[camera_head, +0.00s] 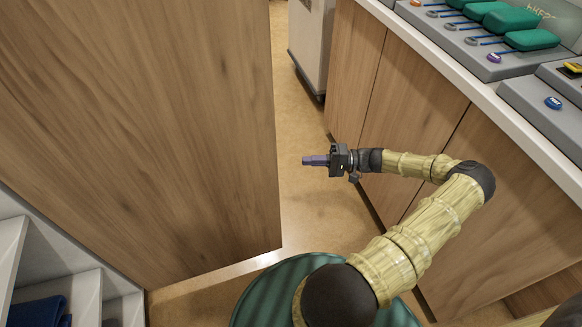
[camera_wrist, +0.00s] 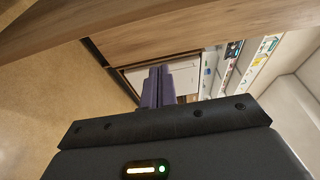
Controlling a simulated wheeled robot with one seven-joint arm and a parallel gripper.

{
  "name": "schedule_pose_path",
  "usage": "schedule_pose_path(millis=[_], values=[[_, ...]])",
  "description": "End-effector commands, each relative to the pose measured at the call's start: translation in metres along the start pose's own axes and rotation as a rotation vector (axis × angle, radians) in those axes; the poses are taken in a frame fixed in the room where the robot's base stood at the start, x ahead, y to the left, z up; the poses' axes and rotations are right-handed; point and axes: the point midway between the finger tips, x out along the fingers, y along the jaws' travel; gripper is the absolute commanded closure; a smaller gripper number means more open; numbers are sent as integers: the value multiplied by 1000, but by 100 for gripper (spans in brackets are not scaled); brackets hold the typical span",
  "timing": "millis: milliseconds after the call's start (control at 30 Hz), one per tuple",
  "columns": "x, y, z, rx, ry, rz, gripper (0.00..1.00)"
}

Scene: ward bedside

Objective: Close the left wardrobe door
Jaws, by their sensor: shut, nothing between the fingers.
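The wardrobe door (camera_head: 150,120) is a large wood-grain panel filling the left of the head view. It stands open, swung out from white wardrobe shelves (camera_head: 90,295) at the lower left. I see no handle on the face in view. My gripper (camera_head: 316,160) is to the right of the door's free edge, pointing left toward it, with a visible gap over the floor. Its purple fingers are shut together and empty. The fingers also show in the wrist view (camera_wrist: 158,88), with wood panels beyond them; I cannot tell which panel is the door there.
A wood-fronted counter (camera_head: 400,130) runs along the right, close to my arm, with grey trays and green items (camera_head: 530,40) on top. A pale cabinet on wheels (camera_head: 311,45) stands at the back. Bare floor (camera_head: 305,205) lies between door and counter. Dark blue cloth (camera_head: 38,312) lies inside the wardrobe.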

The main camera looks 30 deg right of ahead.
Motion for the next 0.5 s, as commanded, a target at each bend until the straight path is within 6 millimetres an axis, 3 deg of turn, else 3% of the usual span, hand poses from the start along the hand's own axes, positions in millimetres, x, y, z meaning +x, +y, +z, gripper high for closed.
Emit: schedule_pose_path(millis=[500], values=[[79, 1, 2, 0, -12, -1, 100]])
